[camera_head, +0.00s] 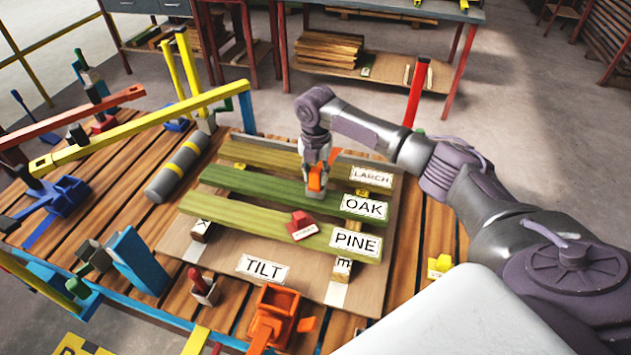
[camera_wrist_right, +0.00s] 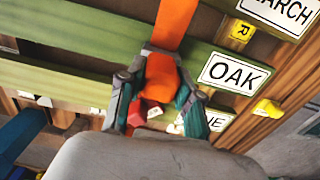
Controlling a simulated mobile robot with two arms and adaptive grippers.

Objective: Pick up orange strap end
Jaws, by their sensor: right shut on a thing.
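The orange strap end (camera_head: 316,176) is a flat orange band at my right gripper (camera_head: 315,188), above the boards marked LARCH and OAK. In the right wrist view the orange strap (camera_wrist_right: 176,22) runs from the top edge down between the fingers of my right gripper (camera_wrist_right: 160,62). These fingers are shut on it, with an orange part showing between them. The strap's far course is outside the wrist view. My left gripper is not in view.
Green boards marked OAK (camera_head: 240,183) and PINE (camera_head: 235,217) lie across a brown panel with a TILT label (camera_head: 263,268). An orange clamp-like part (camera_head: 277,312) is at the front. A yellow bar (camera_head: 150,125) and blue parts crowd the left.

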